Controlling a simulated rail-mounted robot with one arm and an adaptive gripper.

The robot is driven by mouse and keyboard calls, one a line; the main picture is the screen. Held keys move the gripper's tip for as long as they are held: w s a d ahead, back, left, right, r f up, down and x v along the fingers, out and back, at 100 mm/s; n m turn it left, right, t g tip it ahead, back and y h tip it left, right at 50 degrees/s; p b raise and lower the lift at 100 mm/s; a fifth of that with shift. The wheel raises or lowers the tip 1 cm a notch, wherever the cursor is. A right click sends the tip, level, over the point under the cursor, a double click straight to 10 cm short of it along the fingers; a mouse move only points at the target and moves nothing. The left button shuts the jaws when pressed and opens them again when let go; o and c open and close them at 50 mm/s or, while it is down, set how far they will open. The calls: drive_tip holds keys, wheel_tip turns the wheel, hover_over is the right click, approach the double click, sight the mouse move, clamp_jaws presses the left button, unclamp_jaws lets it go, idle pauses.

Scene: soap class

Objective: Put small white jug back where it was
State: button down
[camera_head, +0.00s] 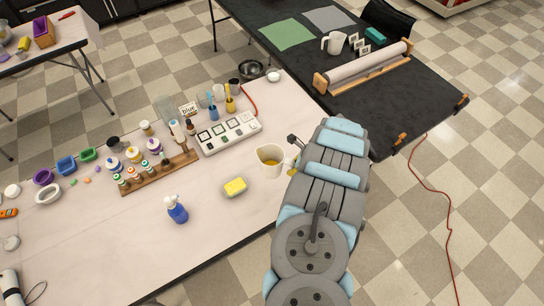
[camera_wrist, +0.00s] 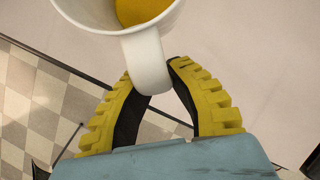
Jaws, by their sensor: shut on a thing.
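A white jug (camera_head: 270,153) with yellow contents is near the right edge of the white table (camera_head: 222,263) in the head view. In the wrist view the jug (camera_wrist: 110,22) is at the top, with its handle (camera_wrist: 147,62) toward me. My gripper (camera_wrist: 155,72) has yellow ridged fingers, shut on that handle. In the head view my arm hides most of the gripper. I cannot tell whether the jug's base touches the table. Another white jug (camera_head: 335,43) stands on the black table (camera_head: 385,112).
Left of the held jug are a yellow soap bar or sponge (camera_head: 235,187) and a blue spray bottle (camera_head: 177,210). Behind it are a white tray with squares (camera_head: 228,134) and several cups. A wooden rack of small bottles (camera_head: 158,172) stands farther left. The front middle of the white table is clear.

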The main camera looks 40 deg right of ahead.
drive_tip(key=s+a+r+m+p, duration=0.3)
drive_tip(key=s+r+p, duration=0.15)
drive_tip(key=p, duration=0.25)
drive_tip(key=shift+h, duration=0.5)
drive_tip(key=w+d+f+b, duration=0.2)
drive_tip(key=w+f+b, duration=0.1)
drive_tip(key=b, duration=0.1)
drive_tip(key=w+d+f+b, duration=0.3)
drive_tip(key=f+b, duration=0.1)
drive_tip(key=b, duration=0.1)
drive_tip(key=w+d+f+b, duration=0.2)
drive_tip(key=w+f+b, duration=0.1)
drive_tip(key=b, duration=0.2)
drive_tip(key=shift+w+d+f, duration=0.15)
drive_tip(key=shift+w+f, duration=0.05)
drive_tip(key=shift+w, duration=0.15)
drive_tip(key=shift+w+f+b, duration=0.15)
drive_tip(key=shift+f+b, duration=0.35)
drive_tip(key=shift+b, duration=0.3)
drive_tip(key=shift+f+b, duration=0.6)
drive_tip(key=shift+f, duration=0.6)
drive_tip(key=shift+f, duration=0.2)
